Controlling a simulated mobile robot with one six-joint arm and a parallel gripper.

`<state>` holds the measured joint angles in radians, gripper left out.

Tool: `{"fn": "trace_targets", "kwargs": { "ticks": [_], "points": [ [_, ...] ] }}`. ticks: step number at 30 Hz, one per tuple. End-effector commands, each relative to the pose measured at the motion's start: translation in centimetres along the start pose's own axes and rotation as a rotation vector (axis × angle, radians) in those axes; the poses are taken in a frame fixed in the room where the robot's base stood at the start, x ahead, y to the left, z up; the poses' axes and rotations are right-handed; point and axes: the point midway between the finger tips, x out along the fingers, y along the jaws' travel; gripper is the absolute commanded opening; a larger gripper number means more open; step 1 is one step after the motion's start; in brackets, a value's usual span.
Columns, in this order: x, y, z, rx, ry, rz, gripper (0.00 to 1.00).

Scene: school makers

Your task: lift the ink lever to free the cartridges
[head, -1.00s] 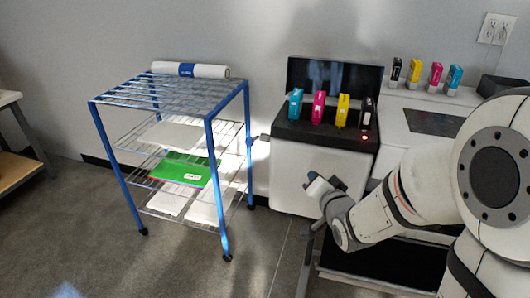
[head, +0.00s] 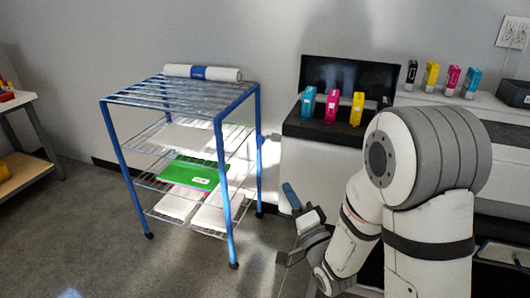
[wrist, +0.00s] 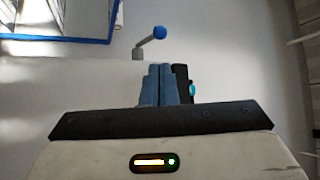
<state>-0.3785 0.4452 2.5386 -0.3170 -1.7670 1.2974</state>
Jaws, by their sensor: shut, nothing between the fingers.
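The printer (head: 315,160) stands against the wall with its dark lid raised. Cyan (head: 308,102), magenta (head: 332,105), yellow (head: 357,108) and black (head: 383,102) cartridges stand upright in its top; my arm partly covers the black one. The ink lever (wrist: 150,42) sticks out from the printer's side and ends in a blue ball knob, beyond my fingertips in the wrist view. In the head view it is a small grey piece (head: 272,137) at the printer's left side. My gripper (head: 289,190), its blue fingers together and empty (wrist: 160,70), is lower and apart from the lever.
A blue-framed wire rack (head: 220,150) with papers, a green folder (head: 188,173) and a roll on top stands left of the printer, with a narrow gap between. Several spare cartridges (head: 431,76) stand on the surface at right. Floor is clear in front of the rack.

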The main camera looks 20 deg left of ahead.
Motion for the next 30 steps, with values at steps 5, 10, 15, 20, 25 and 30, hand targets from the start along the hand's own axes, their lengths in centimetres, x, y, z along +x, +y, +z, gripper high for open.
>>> {"fn": "trace_targets", "kwargs": {
  "ticks": [5,10,15,20,25,30],
  "points": [
    [2.1,-0.2,0.0,-0.002,0.0,-0.003,0.0],
    [5.7,-0.2,0.0,-0.001,0.0,-0.002,0.0],
    [9.3,-0.2,-0.1,-0.001,0.0,-0.002,0.0],
    [11.9,-0.1,-0.1,-0.002,0.001,-0.001,0.0],
    [13.4,0.0,-0.1,-0.001,0.001,0.001,0.0],
    [13.8,0.0,-0.1,-0.001,0.001,0.001,0.0]
  ]
}}
